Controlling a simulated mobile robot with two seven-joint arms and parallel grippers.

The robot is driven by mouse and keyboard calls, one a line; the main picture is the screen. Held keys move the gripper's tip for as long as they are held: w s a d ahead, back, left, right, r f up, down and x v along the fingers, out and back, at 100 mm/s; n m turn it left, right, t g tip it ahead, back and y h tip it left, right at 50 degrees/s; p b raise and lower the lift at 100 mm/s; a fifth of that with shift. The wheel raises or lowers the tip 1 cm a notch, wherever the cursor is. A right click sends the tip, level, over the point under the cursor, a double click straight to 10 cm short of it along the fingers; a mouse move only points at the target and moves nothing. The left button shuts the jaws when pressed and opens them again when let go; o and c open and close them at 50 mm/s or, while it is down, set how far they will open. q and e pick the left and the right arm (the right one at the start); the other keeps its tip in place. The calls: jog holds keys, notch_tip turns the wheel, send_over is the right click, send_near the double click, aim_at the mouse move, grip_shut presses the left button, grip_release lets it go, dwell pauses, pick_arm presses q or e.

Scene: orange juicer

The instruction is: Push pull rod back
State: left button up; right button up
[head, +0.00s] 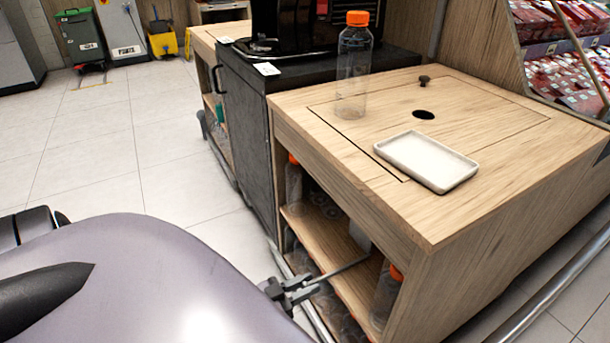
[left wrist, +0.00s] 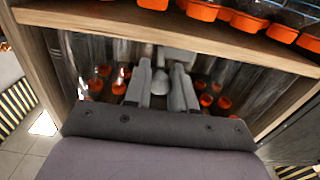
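A thin grey pull rod (head: 345,267) sticks out of the open lower part of the wooden cabinet. My left gripper (head: 298,288) is at its outer end, in front of the shelf. In the left wrist view my two grey fingers (left wrist: 161,88) stand apart, with a rounded pale rod end (left wrist: 160,76) between them. I cannot tell whether the fingers press on it. My right gripper is not in view.
On the wooden cabinet (head: 480,205) stand a clear bottle with an orange cap (head: 355,70) and a white tray (head: 427,161). Orange-capped bottles (head: 388,295) fill the lower shelves around the rod. A black cabinet (head: 245,140) adjoins at left.

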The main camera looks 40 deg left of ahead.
pick_arm(q)
grip_shut()
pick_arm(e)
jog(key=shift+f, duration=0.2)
pick_arm(q)
jog(key=shift+w+d, duration=0.1)
jog(key=shift+w, duration=0.2)
jog(key=shift+b+x, duration=0.4)
jog(key=shift+x, duration=0.75)
jog(key=shift+w+d, duration=0.1)
jog(key=shift+w, duration=0.2)
jog(key=o, duration=0.8)
grip_release()
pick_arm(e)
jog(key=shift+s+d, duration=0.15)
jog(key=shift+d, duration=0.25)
